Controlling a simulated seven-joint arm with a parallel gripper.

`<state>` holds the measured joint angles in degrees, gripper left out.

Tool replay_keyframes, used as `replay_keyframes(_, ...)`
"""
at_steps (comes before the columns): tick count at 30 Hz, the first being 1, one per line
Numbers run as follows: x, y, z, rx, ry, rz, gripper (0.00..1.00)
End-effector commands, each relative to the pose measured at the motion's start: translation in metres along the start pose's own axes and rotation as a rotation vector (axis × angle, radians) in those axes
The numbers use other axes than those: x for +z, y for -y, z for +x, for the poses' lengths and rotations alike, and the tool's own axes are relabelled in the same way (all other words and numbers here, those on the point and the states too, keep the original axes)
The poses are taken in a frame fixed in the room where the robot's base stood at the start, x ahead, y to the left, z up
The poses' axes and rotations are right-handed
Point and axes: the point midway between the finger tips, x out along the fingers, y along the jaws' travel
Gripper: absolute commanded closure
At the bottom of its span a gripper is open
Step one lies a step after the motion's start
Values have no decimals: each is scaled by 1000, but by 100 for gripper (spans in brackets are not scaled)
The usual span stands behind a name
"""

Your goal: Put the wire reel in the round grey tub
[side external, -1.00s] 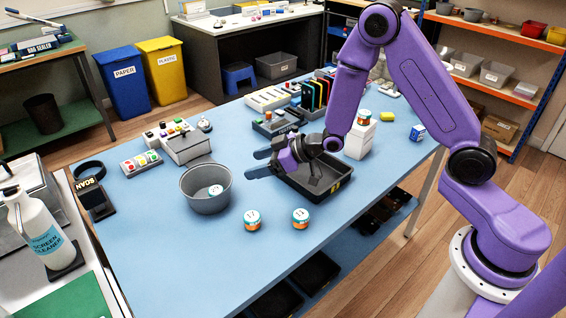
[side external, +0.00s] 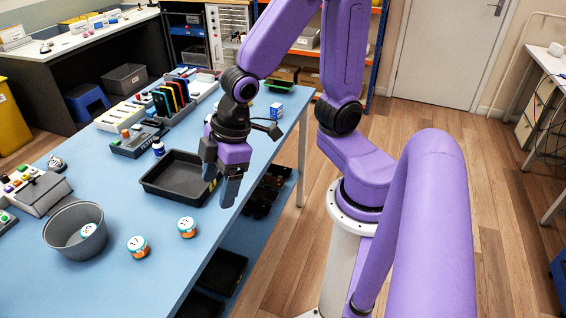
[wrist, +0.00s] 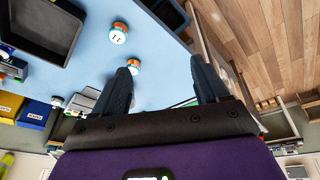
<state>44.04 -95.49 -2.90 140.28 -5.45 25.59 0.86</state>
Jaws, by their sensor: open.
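The round grey tub (side external: 51,238) stands on the blue table at the left of the side view. One round white-topped piece (side external: 87,230) lies inside it. Two similar short round pieces with orange and teal sides stand on the table right of the tub: one (side external: 138,247) nearer, one (side external: 187,227) farther right. Both also show in the wrist view, one (wrist: 118,33) above the other (wrist: 133,66). I cannot tell for sure which piece is the wire reel. My gripper (side external: 221,178) is open and empty, fingers down, by the black tray's right end; its fingers (wrist: 161,68) are spread in the wrist view.
The black tray (side external: 165,190) is empty and lies beside my gripper. Behind it are a grey device (side external: 130,146), a small blue bottle (side external: 158,148) and a rack of coloured slabs (side external: 172,97). A blue-white box (side external: 276,110) sits near the table's right edge. Table around the two pieces is clear.

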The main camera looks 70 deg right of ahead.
Motion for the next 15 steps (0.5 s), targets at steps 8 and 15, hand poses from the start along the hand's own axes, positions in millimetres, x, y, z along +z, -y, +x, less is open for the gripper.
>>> replay_keyframes(8, 82, 46, -54, -73, 214, -111, 26)
replay_keyframes(15, 99, 52, -64, -85, 263, -134, 26)
